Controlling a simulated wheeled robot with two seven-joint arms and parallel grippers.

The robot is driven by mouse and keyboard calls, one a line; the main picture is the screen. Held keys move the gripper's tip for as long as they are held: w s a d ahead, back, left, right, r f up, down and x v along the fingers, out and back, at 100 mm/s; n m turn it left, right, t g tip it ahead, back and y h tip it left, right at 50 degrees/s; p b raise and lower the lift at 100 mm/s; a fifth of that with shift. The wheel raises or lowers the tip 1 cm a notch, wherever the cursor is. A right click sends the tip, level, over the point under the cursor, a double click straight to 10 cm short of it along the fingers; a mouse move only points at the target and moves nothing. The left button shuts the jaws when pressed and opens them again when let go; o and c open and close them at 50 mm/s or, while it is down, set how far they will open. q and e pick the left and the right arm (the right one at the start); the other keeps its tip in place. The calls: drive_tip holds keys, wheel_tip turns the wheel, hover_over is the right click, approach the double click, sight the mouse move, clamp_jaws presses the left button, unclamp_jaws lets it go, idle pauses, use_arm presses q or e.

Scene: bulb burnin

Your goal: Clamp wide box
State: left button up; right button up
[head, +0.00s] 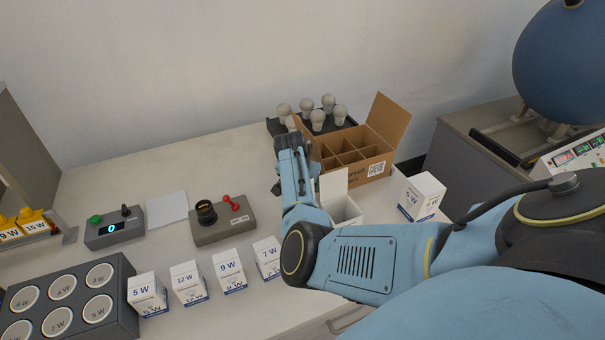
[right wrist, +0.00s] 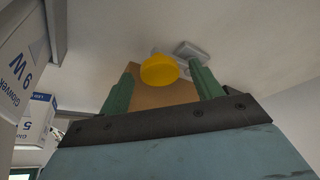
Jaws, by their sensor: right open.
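My right gripper (head: 291,132) reaches in over the table, at the left of the cardboard carton and in front of the bulbs. In the right wrist view its two green fingers (right wrist: 163,90) are apart. A brown panel (right wrist: 150,95) and a yellow round thing (right wrist: 159,69) show between or beyond them; I cannot tell whether they touch. The divided cardboard carton (head: 384,138) stands open with a raised flap. A white open box (head: 335,184) stands behind my forearm, partly hidden. A wider white 5 W box (head: 420,196) stands at the right, apart from my gripper. My left gripper is not in view.
Several bulbs (head: 317,118) stand in a dark tray at the back. Small wattage boxes (head: 229,270) line the front. A grey tester (head: 222,220), a display unit (head: 114,229) and a dark socket block (head: 70,300) stand left. Boxes (right wrist: 38,118) show at the wrist view's left.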

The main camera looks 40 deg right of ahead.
drive_tip(key=c, duration=1.4)
